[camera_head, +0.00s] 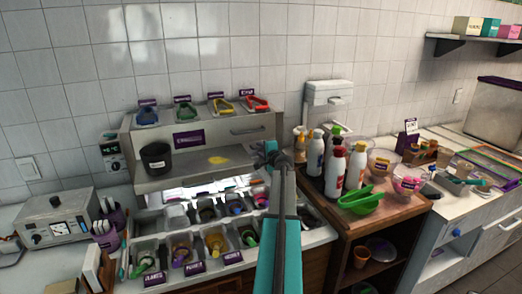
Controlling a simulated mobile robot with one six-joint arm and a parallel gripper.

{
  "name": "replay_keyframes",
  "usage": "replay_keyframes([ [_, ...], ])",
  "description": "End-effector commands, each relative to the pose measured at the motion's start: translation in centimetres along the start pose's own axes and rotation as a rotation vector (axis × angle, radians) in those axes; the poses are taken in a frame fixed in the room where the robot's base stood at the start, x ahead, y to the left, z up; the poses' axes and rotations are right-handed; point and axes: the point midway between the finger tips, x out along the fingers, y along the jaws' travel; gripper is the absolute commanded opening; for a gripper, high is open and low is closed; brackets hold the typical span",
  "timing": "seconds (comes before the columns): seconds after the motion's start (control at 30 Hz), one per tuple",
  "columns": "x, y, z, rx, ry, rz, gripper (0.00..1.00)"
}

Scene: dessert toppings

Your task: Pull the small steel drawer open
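A steel unit (127,128) stands against the tiled wall, left of centre. Its upper front has a slim bar handle (248,131) at the right end and a purple label (188,139); this looks like the small steel drawer, and it appears closed. My gripper (269,152), at the end of my teal arm, shows just below and right of the handle in the picture. It is small and dark, so I cannot tell whether its fingers are open or whether it touches the unit.
A black pot (156,158) sits on the steel shelf. Several topping tubs stand below. Right of my arm, a wooden cart holds sauce bottles (357,167) and a green scoop (361,201). A white counter (436,267) stands further right. A control box (48,235) is at left.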

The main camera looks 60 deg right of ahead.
Motion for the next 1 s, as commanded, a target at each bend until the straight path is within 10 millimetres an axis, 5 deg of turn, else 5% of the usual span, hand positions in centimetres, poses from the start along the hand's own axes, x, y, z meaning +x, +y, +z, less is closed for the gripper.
replay_keyframes([
  [0.3,0.13,0.04,0.04,0.000,0.000,0.000,0.27],
  [0.5,0.12,0.04,0.03,0.000,0.000,0.000,0.00],
  [1.0,0.12,0.04,0.02,0.000,0.000,0.000,0.00],
])
